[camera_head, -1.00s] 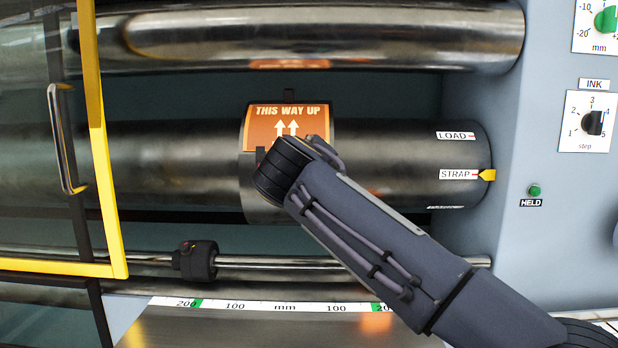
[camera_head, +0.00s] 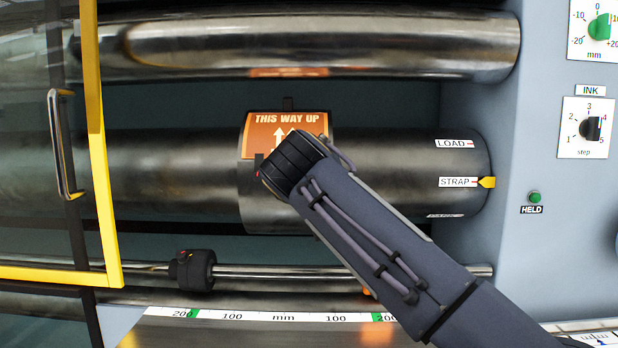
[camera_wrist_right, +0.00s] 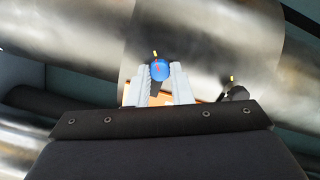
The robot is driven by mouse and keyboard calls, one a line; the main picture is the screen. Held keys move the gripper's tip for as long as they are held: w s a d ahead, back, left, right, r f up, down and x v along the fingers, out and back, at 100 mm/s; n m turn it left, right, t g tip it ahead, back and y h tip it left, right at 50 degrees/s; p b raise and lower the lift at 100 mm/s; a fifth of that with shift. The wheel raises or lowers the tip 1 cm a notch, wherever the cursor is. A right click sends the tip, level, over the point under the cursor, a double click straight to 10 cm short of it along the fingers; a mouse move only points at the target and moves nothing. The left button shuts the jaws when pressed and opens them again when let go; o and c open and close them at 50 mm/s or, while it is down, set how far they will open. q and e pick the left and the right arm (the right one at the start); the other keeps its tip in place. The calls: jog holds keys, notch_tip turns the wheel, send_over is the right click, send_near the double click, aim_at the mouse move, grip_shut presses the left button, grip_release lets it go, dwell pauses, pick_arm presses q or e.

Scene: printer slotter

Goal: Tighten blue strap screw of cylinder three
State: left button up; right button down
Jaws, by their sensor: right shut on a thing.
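The large metal cylinder (camera_head: 380,170) carries an orange plate (camera_head: 262,125) marked THIS WAY UP, wrapped on its middle. In the right wrist view, my right gripper (camera_wrist_right: 158,80) is shut on the blue strap screw (camera_wrist_right: 159,70), whose round head sits between the two pale fingers. A small red mark shows on the blue head, and a yellow tick (camera_wrist_right: 155,53) lies just above it. A black screw (camera_wrist_right: 237,93) with its own yellow tick sits to the right, outside the fingers. In the head view my right arm hides the screw and fingertips. My left gripper is not in view.
A yellow-framed glass door (camera_head: 100,170) with a metal handle stands at the left. A yellow pointer (camera_head: 487,182) is level with the STRAP label, and a green HELD lamp (camera_head: 534,197) is on the right panel. A rail with a black slider (camera_head: 193,270) runs below.

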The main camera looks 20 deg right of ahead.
jog(key=shift+f, duration=0.15)
jog(key=c, duration=1.3)
grip_release()
jog(key=v, duration=0.8)
jog(key=shift+w, duration=0.1)
